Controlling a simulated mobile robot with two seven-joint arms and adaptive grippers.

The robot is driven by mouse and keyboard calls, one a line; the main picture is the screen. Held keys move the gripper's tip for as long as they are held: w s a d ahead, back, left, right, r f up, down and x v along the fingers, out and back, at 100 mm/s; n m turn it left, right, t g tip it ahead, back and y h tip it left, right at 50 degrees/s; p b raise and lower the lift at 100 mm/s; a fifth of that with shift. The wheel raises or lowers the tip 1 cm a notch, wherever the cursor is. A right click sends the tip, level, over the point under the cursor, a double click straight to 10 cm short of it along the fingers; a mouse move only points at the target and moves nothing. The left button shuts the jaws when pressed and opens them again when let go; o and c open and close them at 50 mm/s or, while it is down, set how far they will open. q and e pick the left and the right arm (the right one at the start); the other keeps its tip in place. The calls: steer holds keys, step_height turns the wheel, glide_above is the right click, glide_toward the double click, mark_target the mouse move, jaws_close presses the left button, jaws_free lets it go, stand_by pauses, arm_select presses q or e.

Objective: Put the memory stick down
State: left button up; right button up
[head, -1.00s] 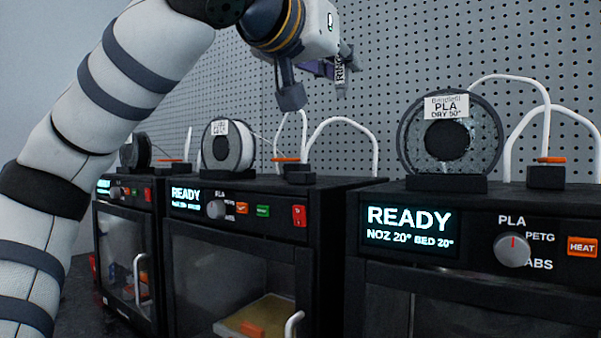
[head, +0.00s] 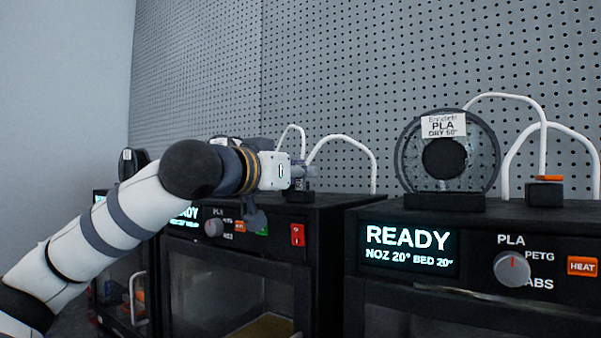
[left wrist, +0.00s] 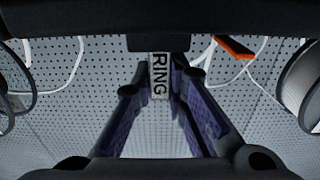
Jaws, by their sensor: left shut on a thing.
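The left gripper (head: 297,174) is beside the top front edge of the middle printer, with its arm reaching in from the left. In the head view the held piece is too small to make out. I cannot tell whether it touches the printer top. The right gripper is not in view.
The middle printer (head: 270,215) and the right printer (head: 400,290) both show READY. A PLA spool (head: 402,155) stands on the right printer. White tubes (head: 345,140) arch behind the gripper, before a grey pegboard (head: 330,60). More spools flank the wrist view (left wrist: 307,88).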

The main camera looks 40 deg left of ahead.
arm_select(q)
steer(key=shift+f, duration=0.1)
steer(key=o, duration=0.8)
steer(key=shift+c, duration=0.2)
steer(key=shift+s, duration=0.2)
steer(key=s+d, duration=0.1)
steer(key=s, duration=1)
steer(key=shift+s+d, duration=0.2)
steer(key=shift+s, duration=0.05)
